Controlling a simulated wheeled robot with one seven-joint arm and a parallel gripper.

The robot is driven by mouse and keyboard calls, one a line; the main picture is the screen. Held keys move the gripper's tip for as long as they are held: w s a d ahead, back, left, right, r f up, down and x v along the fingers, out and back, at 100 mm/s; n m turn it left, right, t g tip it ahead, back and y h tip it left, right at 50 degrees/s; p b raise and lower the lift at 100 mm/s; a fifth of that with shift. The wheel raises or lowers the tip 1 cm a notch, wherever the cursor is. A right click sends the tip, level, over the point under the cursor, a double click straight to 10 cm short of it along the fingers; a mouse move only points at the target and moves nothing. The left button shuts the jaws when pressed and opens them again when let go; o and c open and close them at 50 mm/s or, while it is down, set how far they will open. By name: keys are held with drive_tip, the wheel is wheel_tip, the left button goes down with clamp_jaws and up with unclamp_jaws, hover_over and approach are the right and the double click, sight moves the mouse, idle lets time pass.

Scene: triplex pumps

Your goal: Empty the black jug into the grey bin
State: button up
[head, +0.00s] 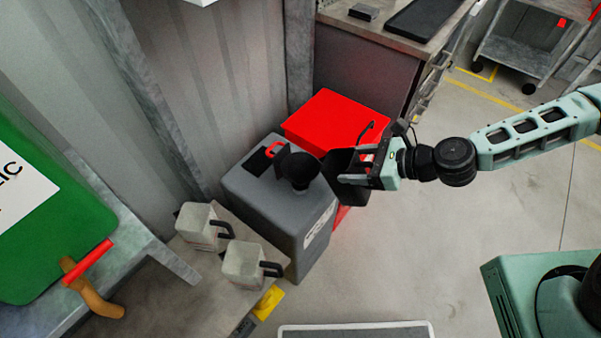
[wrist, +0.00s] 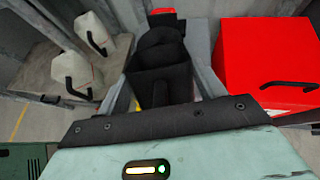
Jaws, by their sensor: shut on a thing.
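The black jug (head: 344,163) is held by my gripper (head: 372,170), just right of the grey bin's top in the head view. In the wrist view the jug (wrist: 160,80) lies between the two fingers, its handle side towards me. It looks tilted towards the bin, but I cannot tell how far. The grey bin (head: 262,205) stands on the floor by the wall. A round black part (head: 300,168) is on its top, close to the jug. I cannot see whether they touch, nor the jug's contents.
A red box (head: 338,118) stands behind the bin; it also shows right in the wrist view (wrist: 262,55). Two pale jugs with black handles (head: 200,226) (head: 244,262) stand on a low bench to the left. A workbench (head: 365,75) is at the back.

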sight(370, 195)
drive_tip(key=shift+t+y, duration=0.3)
drive_tip(key=shift+y, duration=0.5)
drive_tip(key=shift+s+d+f+b, duration=0.15)
drive_tip(key=shift+d+f+b, duration=0.3)
drive_tip(key=shift+b, duration=0.55)
drive_tip(key=shift+s+d+f+b, duration=0.1)
drive_tip(key=shift+d+f+b, duration=0.1)
drive_tip(key=shift+f+b, duration=0.65)
drive_tip(key=shift+s+d+f+b, duration=0.15)
drive_tip(key=shift+d+f+b, duration=0.25)
drive_tip(key=shift+b, duration=0.7)
drive_tip(key=d+y+b, duration=0.1)
drive_tip(key=b, duration=0.2)
drive_tip(key=s+f+y+b, duration=0.1)
drive_tip(key=b, duration=0.2)
drive_tip(key=d+t+y+b, duration=0.1)
drive_tip(key=b, duration=0.3)
drive_tip(key=shift+s+d+f, duration=0.2)
drive_tip(key=shift+d+f, duration=0.15)
drive_tip(key=shift+f, duration=0.05)
drive_tip(key=shift+d+y+b, duration=0.1)
drive_tip(key=shift+y+b, duration=0.2)
drive_tip(key=shift+b, duration=0.05)
drive_tip(key=shift+d+r, duration=0.1)
